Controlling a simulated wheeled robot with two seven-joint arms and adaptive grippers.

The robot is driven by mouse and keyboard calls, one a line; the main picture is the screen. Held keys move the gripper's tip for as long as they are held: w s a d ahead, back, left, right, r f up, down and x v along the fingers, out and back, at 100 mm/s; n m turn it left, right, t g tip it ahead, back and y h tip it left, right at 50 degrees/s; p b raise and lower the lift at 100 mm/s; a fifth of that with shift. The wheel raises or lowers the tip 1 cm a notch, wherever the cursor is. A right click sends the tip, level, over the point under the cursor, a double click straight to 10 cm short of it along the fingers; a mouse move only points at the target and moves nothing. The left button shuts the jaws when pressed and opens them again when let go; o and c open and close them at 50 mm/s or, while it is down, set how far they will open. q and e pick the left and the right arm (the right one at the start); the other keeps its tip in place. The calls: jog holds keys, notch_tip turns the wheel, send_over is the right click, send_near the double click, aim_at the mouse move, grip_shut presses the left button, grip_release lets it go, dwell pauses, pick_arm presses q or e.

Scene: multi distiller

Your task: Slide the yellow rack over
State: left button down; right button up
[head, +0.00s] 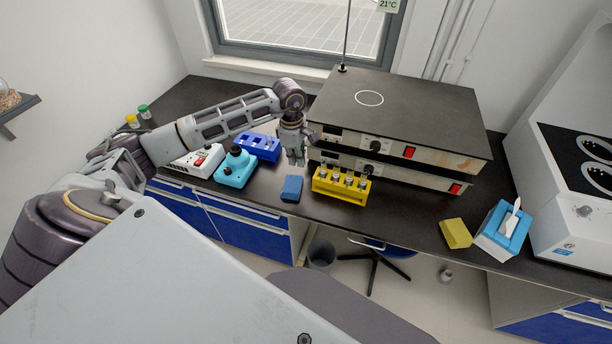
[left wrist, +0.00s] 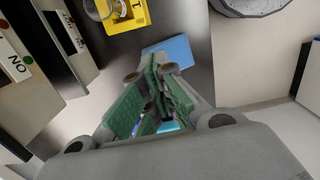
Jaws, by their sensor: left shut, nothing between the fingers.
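The yellow rack (head: 338,192) stands on the dark bench, in front of the stacked hotplate units, and holds several small vials. Part of it also shows at the top of the left wrist view (left wrist: 136,21), with a round clear vial in it. My left gripper (head: 296,163) is shut and empty, pointing down above the bench. It is to the left of the rack and apart from it. In the left wrist view, the closed fingers (left wrist: 158,72) lie below and right of the rack. My right gripper is not in view.
A small blue block (head: 291,188) lies just left of the rack. A blue rack (head: 257,146) and a light-blue device (head: 236,168) stand further left. The hotplate units (head: 400,120) stand behind. Bare bench lies right of the rack, up to a yellow block (head: 455,233) and tissue box (head: 503,229).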

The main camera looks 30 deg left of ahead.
aim_at(293, 180)
pick_arm(q)
jog(key=shift+w+a+r+y, duration=0.1)
jog(key=shift+a+r+y, duration=0.1)
jog(key=shift+a, duration=0.3)
jog(key=shift+a+r+y, duration=0.1)
jog(key=shift+a+y, duration=0.1)
jog(key=shift+a, duration=0.3)
jog(key=shift+f, duration=0.15)
notch_tip(293, 180, down, 10)
jog(key=shift+r+p, duration=0.1)
jog(key=shift+p, duration=0.75)
jog(key=shift+w+d+p, duration=0.25)
jog(key=shift+d+p, duration=0.05)
jog(key=shift+d, duration=0.7)
jog(key=shift+w+d+p, duration=0.25)
jog(key=shift+d+p, duration=0.05)
jog(key=shift+d, duration=0.65)
jog(key=shift+d, duration=0.1)
